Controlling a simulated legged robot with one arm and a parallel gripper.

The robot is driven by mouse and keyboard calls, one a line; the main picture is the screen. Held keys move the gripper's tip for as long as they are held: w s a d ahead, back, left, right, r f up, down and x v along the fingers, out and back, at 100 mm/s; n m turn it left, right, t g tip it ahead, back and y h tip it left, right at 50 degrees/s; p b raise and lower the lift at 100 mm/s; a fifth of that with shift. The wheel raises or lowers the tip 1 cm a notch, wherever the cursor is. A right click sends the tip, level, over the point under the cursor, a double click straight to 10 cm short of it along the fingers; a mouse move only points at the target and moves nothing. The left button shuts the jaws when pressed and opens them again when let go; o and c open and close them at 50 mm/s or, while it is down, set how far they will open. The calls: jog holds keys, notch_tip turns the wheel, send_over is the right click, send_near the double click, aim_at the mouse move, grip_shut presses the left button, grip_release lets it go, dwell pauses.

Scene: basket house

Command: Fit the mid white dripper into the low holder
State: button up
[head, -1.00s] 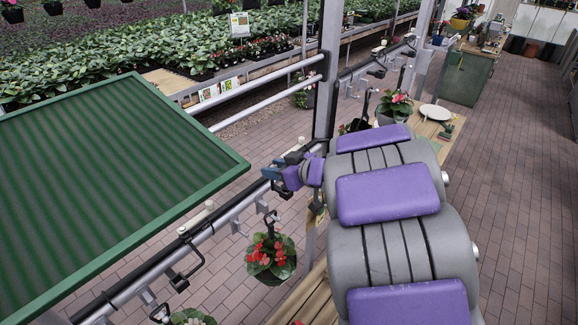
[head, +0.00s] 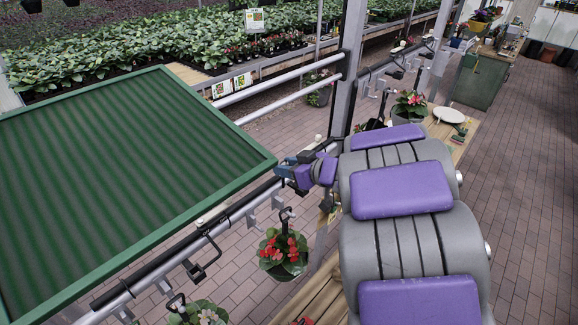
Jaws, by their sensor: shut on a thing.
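My gripper (head: 286,170) is at the rail (head: 235,213), just past the far right corner of the green bench tray. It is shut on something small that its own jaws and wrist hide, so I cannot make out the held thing. A small white piece (head: 318,138) shows just behind and above my gripper; whether it touches the gripper is unclear. Another pale piece (head: 212,215) lies along the rail nearer to me. Several grey hooked brackets (head: 251,217) hang below the rail. I cannot tell which of them is the low holder.
The green bench tray (head: 262,163) fills the left. A red-flowered pot (head: 283,253) hangs under the rail. A black hooked bar (head: 203,265) juts from the rail. A slatted wooden bench (head: 325,292) runs below my arm. The brick aisle (head: 535,200) at right is clear.

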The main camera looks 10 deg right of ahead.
jog(key=d, duration=0.7)
jog(key=shift+d+f+p, duration=0.3)
jog(key=shift+f+p, duration=0.05)
jog(key=shift+p, duration=0.1)
jog(key=a, duration=0.4)
jog(key=shift+a+f+p, duration=0.1)
jog(key=shift+f+p, duration=0.2)
jog(key=shift+f, duration=0.05)
jog(key=shift+c, duration=0.7)
jog(key=shift+d+f, duration=0.2)
jog(key=shift+d, duration=0.25)
jog(key=shift+c, duration=0.7)
jog(key=shift+o, duration=0.4)
jog(key=d, duration=0.5)
jog(key=shift+f+p, duration=0.2)
jog(key=shift+p, duration=0.2)
jog(key=shift+s+a+f, duration=0.1)
jog(key=shift+f, duration=0.1)
jog(key=shift+c, duration=0.2)
jog(key=shift+a+f, duration=0.15)
jog(key=shift+a, duration=0.3)
jog(key=shift+d, duration=0.45)
